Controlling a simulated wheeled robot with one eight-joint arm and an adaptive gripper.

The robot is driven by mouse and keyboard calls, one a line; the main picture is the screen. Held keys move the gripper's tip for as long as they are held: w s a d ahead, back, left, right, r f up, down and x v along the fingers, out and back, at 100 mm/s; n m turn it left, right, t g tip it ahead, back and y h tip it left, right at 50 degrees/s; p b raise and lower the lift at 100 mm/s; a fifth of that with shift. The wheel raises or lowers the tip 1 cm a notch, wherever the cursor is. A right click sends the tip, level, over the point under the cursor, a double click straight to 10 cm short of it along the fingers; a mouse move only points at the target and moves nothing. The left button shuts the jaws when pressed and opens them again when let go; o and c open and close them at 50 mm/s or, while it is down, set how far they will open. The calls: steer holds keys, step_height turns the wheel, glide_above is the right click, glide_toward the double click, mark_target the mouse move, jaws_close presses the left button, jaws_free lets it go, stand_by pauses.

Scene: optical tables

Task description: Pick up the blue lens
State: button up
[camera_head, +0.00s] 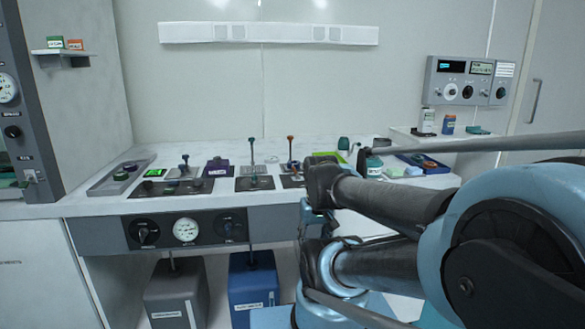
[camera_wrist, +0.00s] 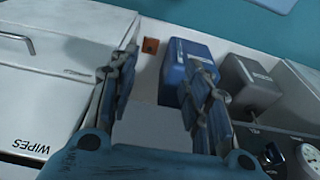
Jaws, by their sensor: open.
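No blue lens can be made out for certain. In the head view a stand with an orange top (camera_head: 290,152) on the bench has a small bluish part low on it, too small to identify. My gripper (camera_wrist: 162,72) is open and empty in the wrist view, its two fingers apart. A pale grey block shows between and behind them. In the head view my arm reaches in from the right, with its end in front of the bench edge, and hides part of the bench.
Below are a grey container (camera_head: 176,298) and a blue container (camera_head: 254,290). A white cabinet marked WIPES (camera_wrist: 50,90) is left in the wrist view.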

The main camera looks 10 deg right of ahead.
stand_by(0.3)
steer(key=shift+o, duration=1.4)
steer(key=o, duration=0.3)
step_height(320, 180, up, 2)
steer(key=shift+r+n, duration=0.2)
steer(key=shift+n, duration=0.1)
step_height(320, 180, up, 28)
steer(key=r+n+g, duration=0.1)
steer(key=n+g, duration=0.1)
steer(key=n, duration=1.4)
glide_above(294, 162)
step_height(294, 162, down, 18)
steer(key=shift+r, duration=0.2)
